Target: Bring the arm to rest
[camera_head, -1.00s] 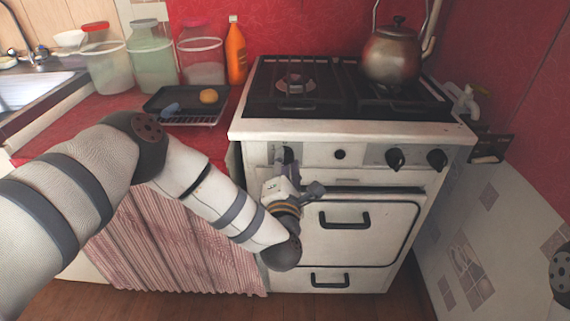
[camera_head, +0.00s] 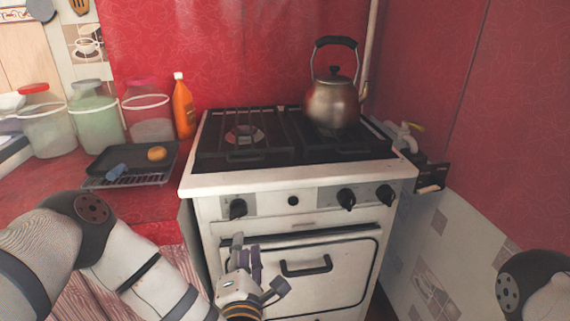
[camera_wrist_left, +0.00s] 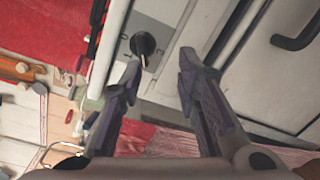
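My left arm comes in from the left in the head view. Its gripper (camera_head: 247,262) is in front of the stove's oven door, below the left knob. In the left wrist view the two fingers of this gripper (camera_wrist_left: 158,85) are spread apart with nothing between them. The left stove knob (camera_wrist_left: 143,43) shows beyond the fingertips there, and it also shows in the head view (camera_head: 238,208). Part of my right arm shows at the lower right edge of the head view; its gripper is out of view.
The white stove (camera_head: 300,180) carries a metal kettle (camera_head: 333,103) at its back right. On the red counter left of it are a dark tray (camera_head: 112,160) with a yellow-orange item (camera_head: 156,153), an orange bottle (camera_head: 183,108) and several jars. A tiled wall (camera_head: 425,285) stands to the right.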

